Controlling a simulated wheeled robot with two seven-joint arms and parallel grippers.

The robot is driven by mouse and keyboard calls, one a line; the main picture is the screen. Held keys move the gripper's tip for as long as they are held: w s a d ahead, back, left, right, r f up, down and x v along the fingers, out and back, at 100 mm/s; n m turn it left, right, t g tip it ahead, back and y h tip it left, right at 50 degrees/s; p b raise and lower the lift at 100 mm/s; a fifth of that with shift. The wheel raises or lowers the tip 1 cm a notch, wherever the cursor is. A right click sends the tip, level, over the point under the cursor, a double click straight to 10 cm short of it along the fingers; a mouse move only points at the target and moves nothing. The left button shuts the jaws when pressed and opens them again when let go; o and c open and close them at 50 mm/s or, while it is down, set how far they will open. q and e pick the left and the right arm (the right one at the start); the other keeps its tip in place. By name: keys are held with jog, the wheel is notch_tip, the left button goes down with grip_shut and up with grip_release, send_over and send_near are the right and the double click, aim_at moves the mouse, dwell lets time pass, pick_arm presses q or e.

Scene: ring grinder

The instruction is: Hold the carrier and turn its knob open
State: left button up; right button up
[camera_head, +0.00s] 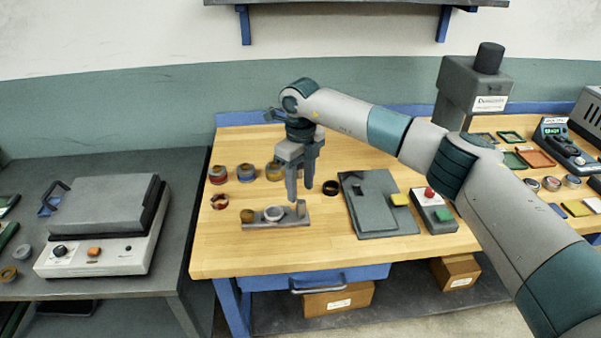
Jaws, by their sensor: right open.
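The carrier (282,224), a narrow grey bar, lies near the front edge of the wooden bench. A brass-coloured knob (247,216) is at its left end. A pale ring (274,213) sits near its middle, and a small upright part stands at its right end. My right gripper (300,195) points down over the right part of the carrier, with its fingers apart and nothing seen between them. One finger overlaps the carrier's right end in the picture; I cannot tell whether they touch. My left gripper is not in view.
Several rings (246,172) stand behind the carrier, with a dark ring (330,188) to its right. A grey plate (371,212) and a button box (434,212) lie farther right. A grey machine (105,220) stands on the left table.

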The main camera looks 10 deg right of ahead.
aim_at(301, 201)
jog(key=shift+f, duration=2.95)
